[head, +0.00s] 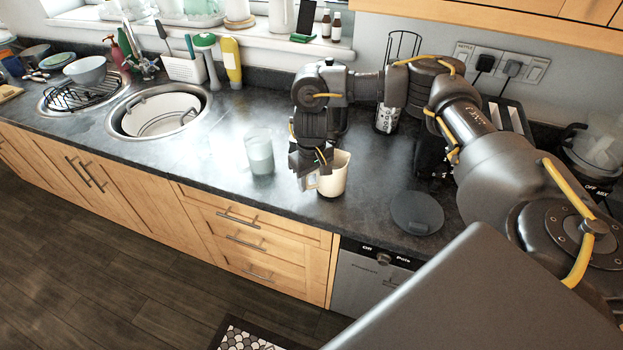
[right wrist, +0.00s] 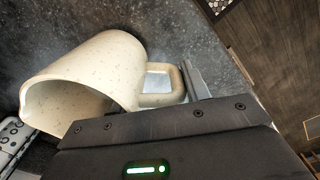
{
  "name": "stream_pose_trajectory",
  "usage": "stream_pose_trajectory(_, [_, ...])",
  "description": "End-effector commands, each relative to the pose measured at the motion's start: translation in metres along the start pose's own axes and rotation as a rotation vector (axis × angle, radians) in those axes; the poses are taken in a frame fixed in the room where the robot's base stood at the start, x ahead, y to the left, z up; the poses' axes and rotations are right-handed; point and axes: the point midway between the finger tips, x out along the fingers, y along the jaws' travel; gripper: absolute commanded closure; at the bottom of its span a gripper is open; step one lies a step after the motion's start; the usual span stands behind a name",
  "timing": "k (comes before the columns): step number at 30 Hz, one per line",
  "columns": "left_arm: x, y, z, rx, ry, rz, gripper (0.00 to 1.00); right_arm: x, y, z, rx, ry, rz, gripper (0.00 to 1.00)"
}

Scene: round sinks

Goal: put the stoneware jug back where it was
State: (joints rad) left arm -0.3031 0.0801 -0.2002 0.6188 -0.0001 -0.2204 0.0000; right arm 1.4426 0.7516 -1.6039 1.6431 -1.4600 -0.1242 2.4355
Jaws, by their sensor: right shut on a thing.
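The stoneware jug (head: 338,172) is cream with fine specks. It is upright over the dark counter (head: 215,165), right of a glass. My right gripper (head: 311,178) reaches down at the jug's left side and is shut on its handle. In the right wrist view the jug (right wrist: 95,80) fills the left, with its handle (right wrist: 165,99) at the finger (right wrist: 195,80). I cannot tell whether the jug's base touches the counter. My left gripper is not in view.
A glass tumbler (head: 259,152) stands left of the jug. A dark round disc (head: 416,212) lies to the right. A patterned canister (head: 386,118) stands behind my right arm. Two round sinks (head: 160,112) are at the left. The counter between sink and tumbler is clear.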

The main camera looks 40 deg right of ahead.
Motion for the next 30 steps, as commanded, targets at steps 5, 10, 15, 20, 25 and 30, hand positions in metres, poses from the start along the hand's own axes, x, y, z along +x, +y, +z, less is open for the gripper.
stream_pose_trajectory(5, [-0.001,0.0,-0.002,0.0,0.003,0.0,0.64,-0.001,0.0,0.0,0.0,0.001,0.0,1.0])
stream_pose_trajectory(10, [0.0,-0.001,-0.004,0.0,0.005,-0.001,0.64,0.0,0.0,0.0,0.0,0.001,0.0,1.0])
stream_pose_trajectory(15, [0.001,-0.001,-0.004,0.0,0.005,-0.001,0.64,0.003,0.0,0.0,0.0,0.001,0.0,1.0])
stream_pose_trajectory(20, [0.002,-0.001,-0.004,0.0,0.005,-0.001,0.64,0.006,0.0,0.0,0.0,0.001,0.0,1.0])
stream_pose_trajectory(25, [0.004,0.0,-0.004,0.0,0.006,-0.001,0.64,0.009,0.0,0.0,0.0,0.001,0.0,1.0])
stream_pose_trajectory(30, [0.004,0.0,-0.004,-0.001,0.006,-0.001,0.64,0.01,0.0,0.0,0.0,0.001,0.0,0.4])
